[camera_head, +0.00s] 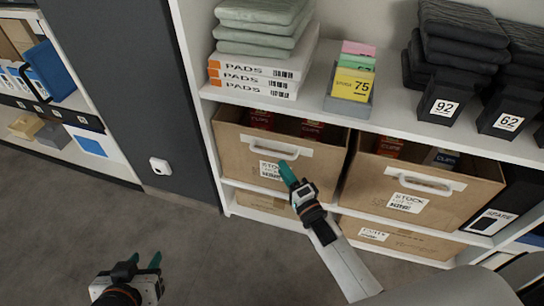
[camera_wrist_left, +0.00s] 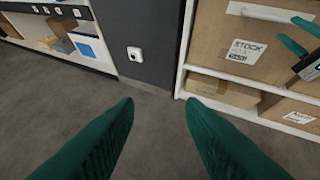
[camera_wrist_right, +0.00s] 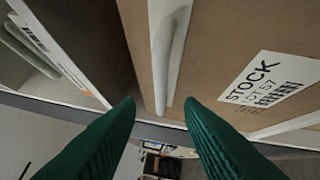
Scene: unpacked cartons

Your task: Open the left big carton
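The left big carton (camera_head: 232,163) is a brown box on the middle shelf. Its front has a white bar handle (camera_head: 268,150) and a STOCK label. My right gripper (camera_head: 286,172) is in front of this carton, just below the right part of the handle. In the right wrist view, the fingers (camera_wrist_right: 160,104) are open and apart, with the handle (camera_wrist_right: 163,60) ahead between their tips; contact cannot be told. My left gripper (camera_head: 140,262) is open and empty over the floor, low at the left.
A similar right carton (camera_head: 365,192) with its own handle stands beside it. Flatter cartons (camera_head: 400,240) lie on the shelf below. Pads boxes (camera_head: 262,72), folded cloths and black boxes fill the shelf above. The grey floor (camera_head: 60,220) at left is clear.

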